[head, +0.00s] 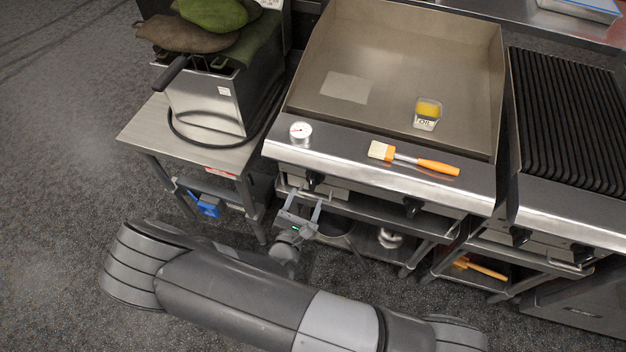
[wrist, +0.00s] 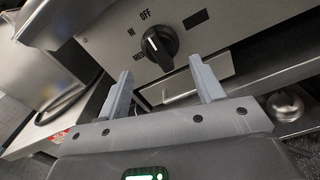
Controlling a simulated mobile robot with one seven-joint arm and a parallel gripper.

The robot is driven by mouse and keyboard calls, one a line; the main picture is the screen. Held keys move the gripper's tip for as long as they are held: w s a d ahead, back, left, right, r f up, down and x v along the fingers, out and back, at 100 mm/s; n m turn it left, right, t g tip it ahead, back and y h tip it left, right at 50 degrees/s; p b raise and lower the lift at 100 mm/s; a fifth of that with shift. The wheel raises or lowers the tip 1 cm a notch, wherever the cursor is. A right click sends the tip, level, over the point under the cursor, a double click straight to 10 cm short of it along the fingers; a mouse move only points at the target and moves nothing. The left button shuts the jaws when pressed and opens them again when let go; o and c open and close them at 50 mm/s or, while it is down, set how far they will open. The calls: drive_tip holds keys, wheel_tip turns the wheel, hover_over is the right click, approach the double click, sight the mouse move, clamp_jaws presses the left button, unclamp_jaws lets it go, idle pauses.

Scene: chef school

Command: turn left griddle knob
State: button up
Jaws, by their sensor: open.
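The left griddle knob (head: 314,179) is a black knob on the front panel of the griddle, below its left end. In the wrist view the knob (wrist: 160,46) shows a white pointer line, with OFF and HI marks printed around it. My gripper (head: 306,194) is open and empty just in front of the knob. In the wrist view the fingers (wrist: 161,73) lie to the lower left and lower right of the knob, and do not appear to touch it. The griddle (head: 400,60) has a broad flat steel plate with raised walls.
A second black knob (head: 413,207) is farther right on the griddle front. A steel table (head: 140,128) with a fryer stands left, and a ribbed grill (head: 565,110) right.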

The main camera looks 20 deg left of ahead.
sight(311, 186)
drive_tip(key=w, duration=0.7)
drive_tip(key=shift+w, duration=0.3)
drive_tip(key=shift+c, duration=0.2)
drive_tip(key=c, duration=0.6)
